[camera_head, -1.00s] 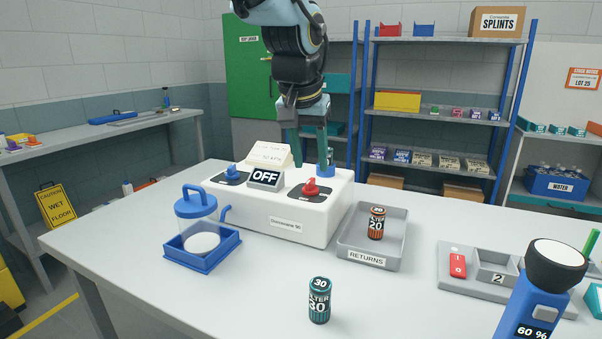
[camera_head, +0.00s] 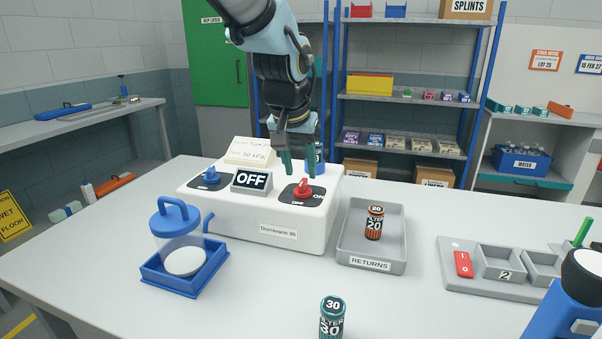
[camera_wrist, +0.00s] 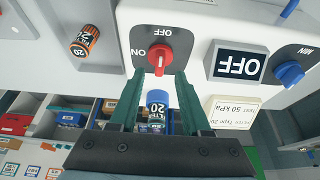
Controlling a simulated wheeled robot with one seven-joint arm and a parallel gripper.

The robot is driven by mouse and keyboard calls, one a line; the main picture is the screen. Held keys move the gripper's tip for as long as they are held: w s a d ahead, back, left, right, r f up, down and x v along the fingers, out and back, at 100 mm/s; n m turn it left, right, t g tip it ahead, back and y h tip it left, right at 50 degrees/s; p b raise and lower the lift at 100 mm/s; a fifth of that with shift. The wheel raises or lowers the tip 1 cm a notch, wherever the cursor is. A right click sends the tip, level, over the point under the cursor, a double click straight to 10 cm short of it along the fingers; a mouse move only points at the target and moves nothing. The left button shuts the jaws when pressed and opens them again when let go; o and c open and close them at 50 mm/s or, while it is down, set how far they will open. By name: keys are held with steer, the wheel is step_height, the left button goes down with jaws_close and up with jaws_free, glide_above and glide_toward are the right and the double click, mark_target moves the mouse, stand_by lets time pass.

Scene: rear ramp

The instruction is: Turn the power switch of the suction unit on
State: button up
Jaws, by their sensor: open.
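The suction unit (camera_head: 230,222) is a white box on the table, with a sign (camera_head: 251,180) that reads OFF. Its power switch is a red knob (camera_head: 303,188) on a dark ON/OFF plate; the knob also shows in the wrist view (camera_wrist: 159,56). A blue knob (camera_head: 210,176) sits at the unit's left. My gripper (camera_head: 296,172) is over the back of the unit, just behind and above the red knob. In the wrist view my gripper (camera_wrist: 158,80) has its fingers apart, with the knob just beyond the tips, roughly centred between them. I see no clear contact.
A blue-capped canister (camera_head: 315,160) stands behind the red knob. A grey returns tray (camera_head: 357,250) with an orange canister (camera_head: 374,223) is to the right. A lidded jar (camera_head: 180,240) in a blue tray is front left. A teal canister (camera_head: 332,318) stands in front.

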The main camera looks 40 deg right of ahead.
mark_target(302, 181)
steer(key=shift+x, duration=1.85)
jaws_close()
